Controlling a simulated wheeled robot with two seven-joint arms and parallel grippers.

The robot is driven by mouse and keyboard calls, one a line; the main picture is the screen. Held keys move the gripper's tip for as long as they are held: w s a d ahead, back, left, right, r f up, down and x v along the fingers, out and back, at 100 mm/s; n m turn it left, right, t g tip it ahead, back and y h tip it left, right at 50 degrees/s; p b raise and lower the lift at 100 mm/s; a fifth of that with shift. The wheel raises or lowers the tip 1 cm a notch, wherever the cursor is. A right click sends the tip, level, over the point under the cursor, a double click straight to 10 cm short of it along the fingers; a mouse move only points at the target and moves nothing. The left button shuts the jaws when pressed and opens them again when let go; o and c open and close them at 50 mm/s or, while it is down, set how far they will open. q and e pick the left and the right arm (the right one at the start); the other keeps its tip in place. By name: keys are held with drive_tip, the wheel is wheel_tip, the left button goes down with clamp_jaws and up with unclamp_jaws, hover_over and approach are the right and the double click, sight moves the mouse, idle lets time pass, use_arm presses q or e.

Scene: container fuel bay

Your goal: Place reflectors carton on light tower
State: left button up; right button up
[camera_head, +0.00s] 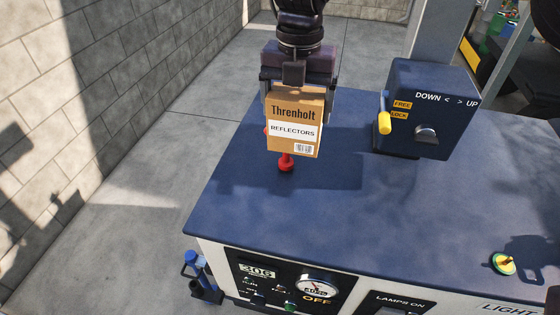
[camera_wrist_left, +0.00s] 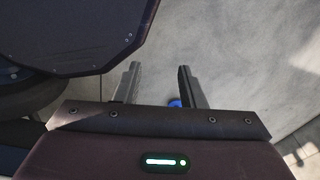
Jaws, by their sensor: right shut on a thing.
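The reflectors carton (camera_head: 294,112) is a small brown box marked "Threnholt" and "REFLECTORS". My right gripper (camera_head: 296,88) comes down from the top of the head view and is shut on it, holding it upright. The light tower (camera_head: 300,235) has a broad dark blue top with a white front panel below. The carton appears held over the far left part of this top; its underside is hidden. My left gripper (camera_wrist_left: 159,70) shows in the left wrist view, with its fingers apart and nothing between them, above grey floor.
A red knob (camera_head: 286,163) stands on the blue top, partly behind the carton. A dark control box (camera_head: 430,110) with a yellow lever (camera_head: 384,122) stands to the right. A yellow-green cap (camera_head: 504,263) is near the front right. The middle of the top is clear.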

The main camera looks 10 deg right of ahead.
sight(297, 137)
drive_tip(key=shift+w+f, duration=0.25)
drive_tip(key=shift+f, duration=0.1)
drive_tip(key=shift+s+f+b, duration=0.3)
drive_tip(key=shift+s+f, duration=0.05)
drive_tip(key=shift+f, duration=0.3)
drive_tip(key=f, duration=0.1)
drive_tip(key=s+f, duration=0.1)
drive_tip(key=f, duration=0.2)
drive_tip(key=shift+s, duration=0.35)
drive_tip(key=f, duration=1.2)
drive_tip(key=shift+w+f+b, duration=0.35)
drive_tip(key=shift+b, duration=0.05)
drive_tip(key=shift+w+f, duration=0.15)
drive_tip(key=shift+f, duration=0.15)
use_arm(q)
drive_tip(key=shift+s+f, duration=0.35)
drive_tip(key=shift+s, duration=0.25)
drive_tip(key=shift+s+f, duration=0.35)
drive_tip(key=shift+s, duration=0.2)
use_arm(e)
drive_tip(key=shift+f, duration=0.1)
